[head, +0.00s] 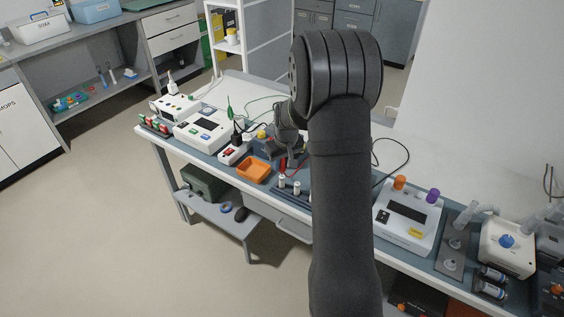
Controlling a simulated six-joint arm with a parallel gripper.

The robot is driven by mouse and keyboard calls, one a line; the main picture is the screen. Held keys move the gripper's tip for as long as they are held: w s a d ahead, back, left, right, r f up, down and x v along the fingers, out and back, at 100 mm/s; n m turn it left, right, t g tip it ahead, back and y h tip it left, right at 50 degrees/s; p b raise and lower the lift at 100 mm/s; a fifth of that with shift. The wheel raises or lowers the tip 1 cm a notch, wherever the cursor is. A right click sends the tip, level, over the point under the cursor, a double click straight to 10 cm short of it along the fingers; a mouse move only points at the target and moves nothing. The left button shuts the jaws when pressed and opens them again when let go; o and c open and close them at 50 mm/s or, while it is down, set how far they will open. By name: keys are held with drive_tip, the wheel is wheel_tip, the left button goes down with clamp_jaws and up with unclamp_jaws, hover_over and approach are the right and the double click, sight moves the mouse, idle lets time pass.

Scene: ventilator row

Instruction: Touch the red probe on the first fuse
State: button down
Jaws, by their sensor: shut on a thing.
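My gripper (284,152) is at the middle of the bench, left of my arm's upper links, pointing down. It is shut on the red probe (283,166), which hangs below the fingers. The probe's tip is close to a short white-topped fuse (282,182). I cannot tell whether they touch. Another similar fuse (297,187) stands just right of it. My arm hides whatever lies further right in that row.
An orange tray (253,171) sits left of the fuses, beside a white power strip (234,153). A white device (203,128) is further left. A white unit (408,217) with orange and purple knobs is right of my arm. Thin cables loop over the bench.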

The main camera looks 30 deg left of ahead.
drive_tip(key=shift+r, duration=0.1)
drive_tip(key=shift+w+a+v, duration=0.1)
drive_tip(key=shift+a+v, duration=0.1)
drive_tip(key=shift+v, duration=0.9)
drive_tip(key=shift+w+a+v, duration=0.15)
drive_tip(key=shift+a+v, duration=0.05)
drive_tip(key=shift+v, duration=0.9)
drive_tip(key=shift+w+a+v, duration=0.1)
drive_tip(key=shift+a+v, duration=0.1)
drive_tip(key=shift+v, duration=0.95)
drive_tip(key=shift+r, duration=0.1)
